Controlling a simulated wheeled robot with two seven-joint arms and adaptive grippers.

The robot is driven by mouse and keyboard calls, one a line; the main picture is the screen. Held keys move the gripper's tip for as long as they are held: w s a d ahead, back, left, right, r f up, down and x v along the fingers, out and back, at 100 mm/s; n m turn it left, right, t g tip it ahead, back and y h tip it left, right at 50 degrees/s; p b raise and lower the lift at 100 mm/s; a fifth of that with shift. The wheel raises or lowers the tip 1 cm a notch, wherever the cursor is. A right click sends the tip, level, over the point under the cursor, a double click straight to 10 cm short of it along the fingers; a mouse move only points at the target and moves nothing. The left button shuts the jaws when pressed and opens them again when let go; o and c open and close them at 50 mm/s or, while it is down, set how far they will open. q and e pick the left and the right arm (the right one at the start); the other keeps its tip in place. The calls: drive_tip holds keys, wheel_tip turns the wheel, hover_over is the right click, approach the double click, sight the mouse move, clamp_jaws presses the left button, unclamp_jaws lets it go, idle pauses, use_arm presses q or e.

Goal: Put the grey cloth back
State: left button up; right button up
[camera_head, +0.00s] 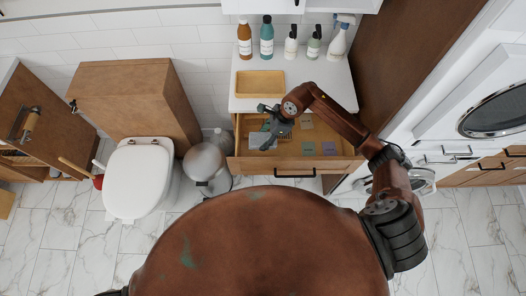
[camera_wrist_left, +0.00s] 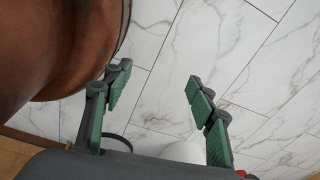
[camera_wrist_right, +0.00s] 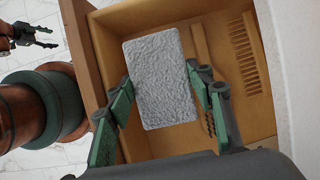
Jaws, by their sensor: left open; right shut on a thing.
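The grey cloth (camera_wrist_right: 160,55) is a flat, rough-textured rectangle between the green fingers of my right gripper (camera_wrist_right: 160,80), which is shut on it. In the right wrist view it is in front of the wooden drawer (camera_wrist_right: 243,105); whether it touches the drawer floor I cannot tell. In the head view my right gripper (camera_head: 270,124) is over the left part of the pulled-out drawer (camera_head: 346,164) and partly hides what lies there. My left gripper (camera_wrist_left: 158,78) is open and empty above the marble floor.
Several small coloured squares (camera_head: 328,148) lie in the right part of the drawer. A yellow tray (camera_head: 259,83) and several bottles (camera_head: 266,38) stand on the white counter (camera_head: 318,78) behind. A rounded grey bin (camera_head: 204,163) and a toilet (camera_head: 141,180) are to the left.

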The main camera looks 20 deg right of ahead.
wheel_tip(320, 180, down, 6)
drive_tip(key=shift+s+r, duration=0.1)
drive_tip(key=shift+r, duration=0.15)
drive_tip(key=shift+f, duration=0.25)
wheel_tip(320, 180, down, 3)
drive_tip(key=shift+f, duration=0.3)
drive_tip(key=o, duration=0.8)
drive_tip(key=shift+f, duration=0.15)
drive_tip(key=shift+c, duration=0.2)
drive_tip(key=shift+o, duration=0.9)
use_arm(q)
drive_tip(key=shift+s+d+f, duration=0.1)
drive_tip(key=shift+s+f, duration=0.05)
drive_tip(key=shift+s, duration=0.7)
drive_tip(key=shift+s, duration=0.1)
use_arm(e)
drive_tip(key=shift+r, duration=0.2)
